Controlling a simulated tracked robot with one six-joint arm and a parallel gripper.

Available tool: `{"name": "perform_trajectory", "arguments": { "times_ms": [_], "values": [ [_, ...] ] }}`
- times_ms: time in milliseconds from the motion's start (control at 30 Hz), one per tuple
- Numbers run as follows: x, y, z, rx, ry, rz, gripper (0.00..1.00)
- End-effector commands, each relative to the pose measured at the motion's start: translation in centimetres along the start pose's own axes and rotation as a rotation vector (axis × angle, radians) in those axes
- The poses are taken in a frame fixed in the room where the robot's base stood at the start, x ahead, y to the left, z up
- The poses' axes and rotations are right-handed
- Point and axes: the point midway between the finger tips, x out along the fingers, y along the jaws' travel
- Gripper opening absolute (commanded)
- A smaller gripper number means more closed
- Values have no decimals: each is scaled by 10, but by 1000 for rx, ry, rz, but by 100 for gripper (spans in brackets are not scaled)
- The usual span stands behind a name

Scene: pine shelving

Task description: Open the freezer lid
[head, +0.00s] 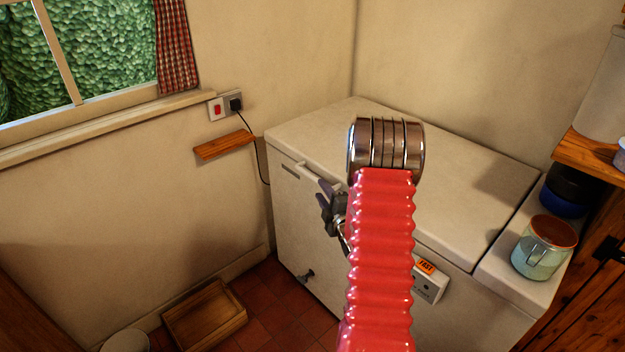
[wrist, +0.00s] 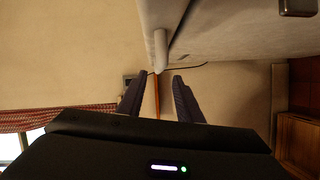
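The white chest freezer (head: 300,220) stands in the corner, and its lid (head: 440,160) lies flat and shut. A pale bar handle (head: 291,170) is at the lid's front edge; its right part is hidden by my gripper. My gripper (head: 323,197) is at the freezer's front, by the handle's right part, partly hidden by my red arm. In the wrist view my gripper (wrist: 158,78) is open with nothing between its fingers. The handle (wrist: 160,48) shows just beyond the fingertips, roughly in line with the gap. I cannot tell whether they touch.
A mug (head: 541,250) and a dark blue-based bowl (head: 567,190) stand on the fixed ledge right of the lid. A wooden shelf (head: 225,146) juts from the left wall near a cord. A wooden tray (head: 205,315) lies on the floor. The lid's top is clear.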

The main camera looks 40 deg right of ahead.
Motion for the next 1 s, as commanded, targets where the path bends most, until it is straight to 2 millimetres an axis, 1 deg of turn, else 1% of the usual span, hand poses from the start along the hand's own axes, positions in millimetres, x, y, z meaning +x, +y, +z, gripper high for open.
{"name": "perform_trajectory", "arguments": {
  "times_ms": [33,300,500,600,733,1000],
  "values": [
    [8,0,-1,0,2,1,33],
    [48,0,-1,-1,2,1,33],
    [74,0,-1,0,1,0,33],
    [83,0,-1,0,2,0,33],
    [90,0,-1,0,1,0,33],
    [91,0,0,1,0,0,33]
  ]
}}
